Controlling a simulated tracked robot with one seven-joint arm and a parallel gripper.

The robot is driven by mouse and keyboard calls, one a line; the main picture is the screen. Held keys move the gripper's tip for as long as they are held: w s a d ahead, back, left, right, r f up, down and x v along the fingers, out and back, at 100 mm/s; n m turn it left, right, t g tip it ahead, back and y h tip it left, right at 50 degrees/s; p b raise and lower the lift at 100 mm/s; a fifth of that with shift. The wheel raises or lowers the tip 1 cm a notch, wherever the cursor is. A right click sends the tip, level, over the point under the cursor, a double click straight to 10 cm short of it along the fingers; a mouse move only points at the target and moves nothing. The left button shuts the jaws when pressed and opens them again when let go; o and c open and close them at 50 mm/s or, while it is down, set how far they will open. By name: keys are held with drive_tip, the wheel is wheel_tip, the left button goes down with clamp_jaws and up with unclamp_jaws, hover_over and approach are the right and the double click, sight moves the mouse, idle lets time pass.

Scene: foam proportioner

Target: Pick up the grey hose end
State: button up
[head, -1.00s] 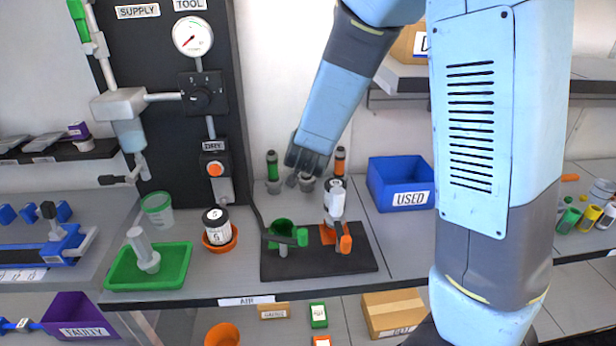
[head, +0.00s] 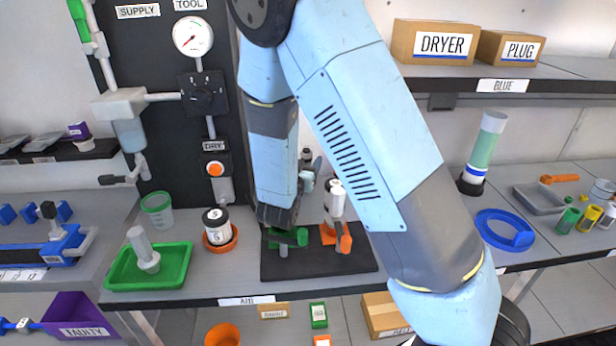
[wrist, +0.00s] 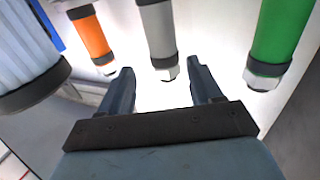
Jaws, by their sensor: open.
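In the wrist view, the grey hose end (wrist: 160,32) is a grey cylinder with dark bands and a silver hexagonal tip. My gripper (wrist: 158,68) is open, with its two dark fingers apart. The hexagonal tip shows in the gap between the fingertips, and nothing is gripped. I cannot tell how far ahead of the fingers the tip is. An orange hose end (wrist: 92,38) is to its left and a green hose end (wrist: 280,38) to its right. In the head view, my arm hides the grey hose end and most of my gripper.
A pale ribbed cylinder (wrist: 28,50) is close at the left in the wrist view. In the head view, a dark mat (head: 355,263) with green and orange holders lies below my arm. Shelf boxes (head: 432,40) are upper right.

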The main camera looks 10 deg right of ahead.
drive_tip(key=shift+a+x, duration=0.2)
drive_tip(key=shift+x, duration=1.15)
drive_tip(key=shift+a+x, duration=0.15)
drive_tip(key=shift+x, duration=1.2)
drive_tip(key=shift+w+f, duration=0.1)
drive_tip(key=shift+w, duration=0.05)
clamp_jaws()
